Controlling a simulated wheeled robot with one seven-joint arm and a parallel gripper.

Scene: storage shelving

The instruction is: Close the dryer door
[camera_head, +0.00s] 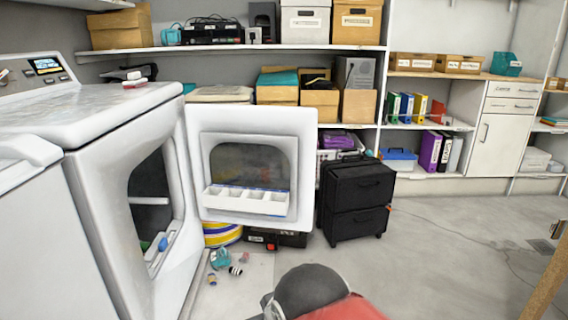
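The white dryer (103,201) stands at the left with a dark front opening (150,190). Its door (308,160) is wide open, swung out to the right of the opening. The door's inner face is turned towards me, with a dark window panel (250,162) and a white tray with compartments (245,201) on it. A blue item and a green item lie inside the lower edge of the opening. My gripper is not in view. A dark rounded part with red beside it shows at the bottom centre, apart from the door, and seems to be part of my arm.
A black drawer cabinet (355,198) stands just right of the door. Several small items (222,262) lie on the floor below the door. Shelves with boxes and binders line the back. A brown post (548,285) is at the lower right. The floor at right centre is clear.

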